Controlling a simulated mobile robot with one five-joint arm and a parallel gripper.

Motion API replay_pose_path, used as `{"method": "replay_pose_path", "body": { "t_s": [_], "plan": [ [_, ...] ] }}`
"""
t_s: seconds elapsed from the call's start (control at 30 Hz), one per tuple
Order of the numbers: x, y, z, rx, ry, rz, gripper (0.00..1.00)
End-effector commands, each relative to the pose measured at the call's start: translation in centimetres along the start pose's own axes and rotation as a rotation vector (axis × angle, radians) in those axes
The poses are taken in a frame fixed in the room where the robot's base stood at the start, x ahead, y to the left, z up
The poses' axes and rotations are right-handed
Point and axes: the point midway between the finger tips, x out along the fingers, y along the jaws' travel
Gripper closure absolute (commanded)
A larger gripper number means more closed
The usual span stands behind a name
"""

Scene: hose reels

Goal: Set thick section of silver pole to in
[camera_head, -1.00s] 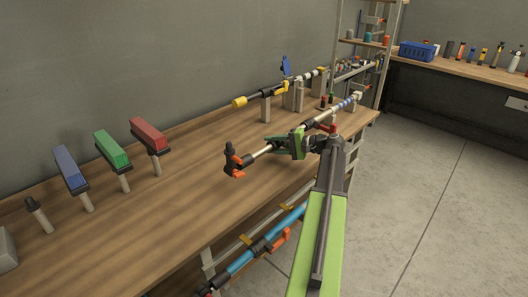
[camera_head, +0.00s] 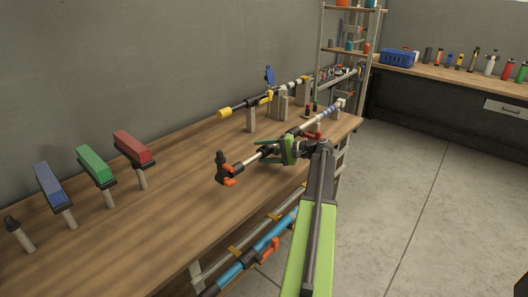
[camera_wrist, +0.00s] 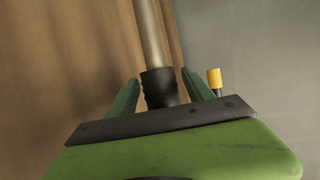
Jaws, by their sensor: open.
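The silver pole (camera_head: 252,159) runs diagonally above the front part of the wooden bench, with a black and orange end piece (camera_head: 222,168) at its left end. A black collar sits along it, and the pole continues behind my gripper toward blue and white bands. In the wrist view the silver tube (camera_wrist: 151,32) enters the black collar (camera_wrist: 158,86). My gripper (camera_head: 273,149) is open. Its two green fingers stand on either side of the collar in the wrist view (camera_wrist: 160,88), with visible gaps. My gripper hides part of the pole, and I cannot tell which section is thicker.
Blue (camera_head: 53,185), green (camera_head: 95,165) and red (camera_head: 134,148) blocks stand on posts at the bench's left. A yellow-ended pole (camera_head: 224,113) rests on supports behind. A blue pole (camera_head: 240,270) hangs below the front edge. Open floor lies right.

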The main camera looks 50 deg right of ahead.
Motion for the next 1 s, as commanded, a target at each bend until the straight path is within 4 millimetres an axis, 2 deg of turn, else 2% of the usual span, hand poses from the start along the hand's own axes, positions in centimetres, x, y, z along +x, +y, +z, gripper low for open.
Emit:
{"method": "replay_pose_path", "body": {
  "t_s": [0.17, 0.4, 0.6, 0.8, 1.0],
  "plan": [
    [-2.6, -0.2, 0.0, 0.001, 0.003, 0.0, 0.4],
    [-9.4, -0.3, -0.1, 0.001, 0.004, -0.001, 0.4],
    [-14.3, -0.3, -0.1, 0.001, 0.002, 0.0, 0.4],
    [-16.9, -0.1, -0.1, 0.0, 0.001, 0.0, 0.4],
    [-17.3, 0.0, 0.0, -0.001, 0.0, 0.0, 0.4]
  ]
}}
